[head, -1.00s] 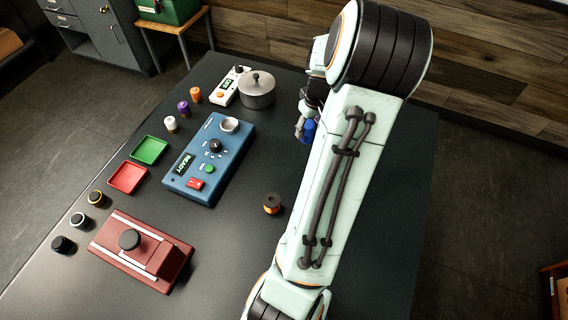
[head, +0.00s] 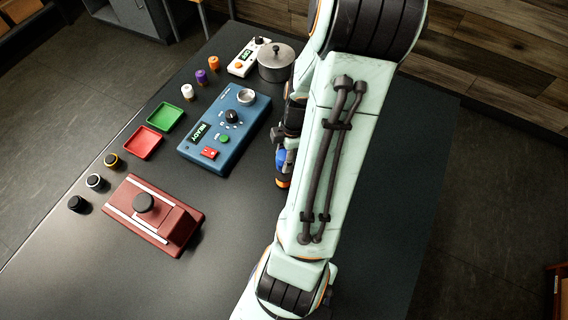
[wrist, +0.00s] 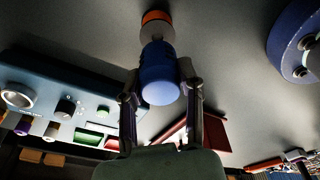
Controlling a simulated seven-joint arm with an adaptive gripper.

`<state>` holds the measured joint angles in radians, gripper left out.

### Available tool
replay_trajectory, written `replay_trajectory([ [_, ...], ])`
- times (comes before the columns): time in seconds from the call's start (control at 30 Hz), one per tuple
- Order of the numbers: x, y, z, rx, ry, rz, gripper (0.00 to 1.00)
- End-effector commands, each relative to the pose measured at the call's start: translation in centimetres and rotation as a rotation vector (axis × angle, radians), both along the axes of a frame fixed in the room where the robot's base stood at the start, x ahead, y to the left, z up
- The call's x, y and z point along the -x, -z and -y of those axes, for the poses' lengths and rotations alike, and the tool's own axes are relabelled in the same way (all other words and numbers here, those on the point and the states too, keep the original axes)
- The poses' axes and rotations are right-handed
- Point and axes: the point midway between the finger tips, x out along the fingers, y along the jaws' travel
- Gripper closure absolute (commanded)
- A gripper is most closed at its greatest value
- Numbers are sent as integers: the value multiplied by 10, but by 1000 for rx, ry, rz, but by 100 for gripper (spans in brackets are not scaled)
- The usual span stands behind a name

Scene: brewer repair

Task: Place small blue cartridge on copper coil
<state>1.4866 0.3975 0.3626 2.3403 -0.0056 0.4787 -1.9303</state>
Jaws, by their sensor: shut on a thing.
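The small blue cartridge (wrist: 160,75) is held between the two fingers of my gripper (wrist: 161,78) in the wrist view. In the head view the cartridge (head: 281,158) is a small blue patch beside my arm, which hides most of my gripper. The copper coil (wrist: 157,17), orange with a pale disc, stands just beyond the cartridge's far end in the wrist view. In the head view only a bit of the coil's orange (head: 282,181) shows just below the cartridge. The two overlap in both views; I cannot tell whether they touch.
A blue control box (head: 224,130) stands left of my gripper, with a red press-like block (head: 150,215) nearer the front. A lidded pot (head: 276,63) is behind. Red (head: 145,143) and green (head: 165,117) trays and several small knobs line the left. The table right of my arm looks clear.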

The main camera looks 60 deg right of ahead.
Motion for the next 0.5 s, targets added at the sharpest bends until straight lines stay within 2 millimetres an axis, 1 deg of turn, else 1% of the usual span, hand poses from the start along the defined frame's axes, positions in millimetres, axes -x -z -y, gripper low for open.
replay_trajectory([
  [0.1, 0, 19, -1, -7, 1, -1, 100],
  [0.2, 0, 31, -1, -4, 1, -1, 100],
  [0.3, 0, 35, 0, -1, 1, -1, 100],
  [0.5, 0, 34, 0, 0, 1, 0, 100],
])
